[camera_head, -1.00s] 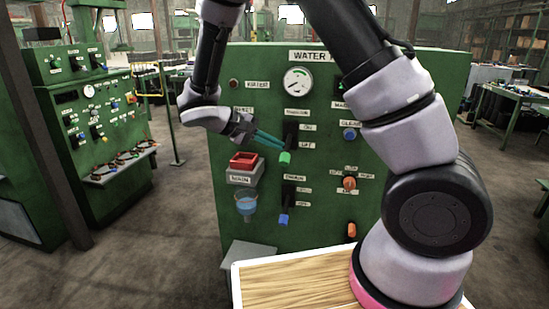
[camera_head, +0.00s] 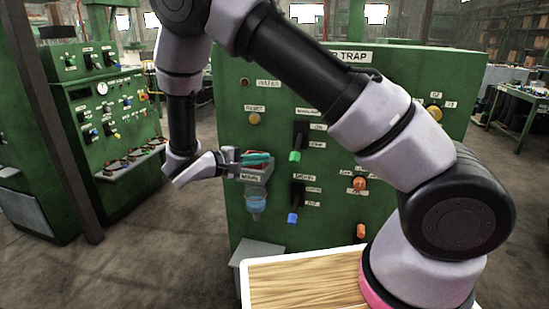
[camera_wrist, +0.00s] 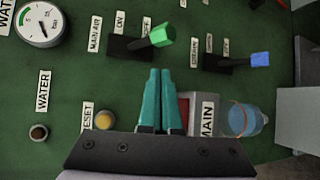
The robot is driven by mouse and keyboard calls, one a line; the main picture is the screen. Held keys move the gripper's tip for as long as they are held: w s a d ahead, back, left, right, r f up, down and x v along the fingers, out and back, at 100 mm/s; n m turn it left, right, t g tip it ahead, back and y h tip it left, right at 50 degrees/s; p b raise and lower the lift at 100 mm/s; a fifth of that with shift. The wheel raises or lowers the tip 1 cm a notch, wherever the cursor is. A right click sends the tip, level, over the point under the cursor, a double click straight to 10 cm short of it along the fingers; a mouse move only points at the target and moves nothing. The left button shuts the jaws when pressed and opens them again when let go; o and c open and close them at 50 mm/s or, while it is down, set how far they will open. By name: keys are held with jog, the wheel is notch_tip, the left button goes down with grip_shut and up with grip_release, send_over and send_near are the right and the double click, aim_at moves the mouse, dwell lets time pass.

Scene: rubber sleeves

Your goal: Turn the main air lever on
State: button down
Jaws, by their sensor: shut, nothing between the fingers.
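The main air lever (camera_head: 295,156) is a green-tipped handle on a black base on the green panel. It points down, its tip beside the lower label, below the ON label. In the wrist view, turned sideways, the lever (camera_wrist: 160,36) shows beyond my fingertips, its green tip away from the ON label (camera_wrist: 119,24). My gripper (camera_head: 268,158) has teal fingers, shut and empty. It is left of the lever, in front of the red-topped MAIN switch box. The wrist view shows the fingers (camera_wrist: 160,72) together, apart from the lever.
A blue-tipped drain lever (camera_head: 292,218) is below the main air lever. The grey MAIN box (camera_wrist: 206,104) and a clear bowl (camera_head: 256,202) sit close to my fingers. A yellow reset button (camera_head: 254,118) is above. A wooden-topped table (camera_head: 300,285) stands in front.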

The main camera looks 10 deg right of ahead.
aim_at(297, 148)
jog(key=x, duration=0.9)
jog(key=shift+d, duration=0.1)
jog(key=shift+s+r, duration=0.1)
jog(key=shift+r, duration=0.15)
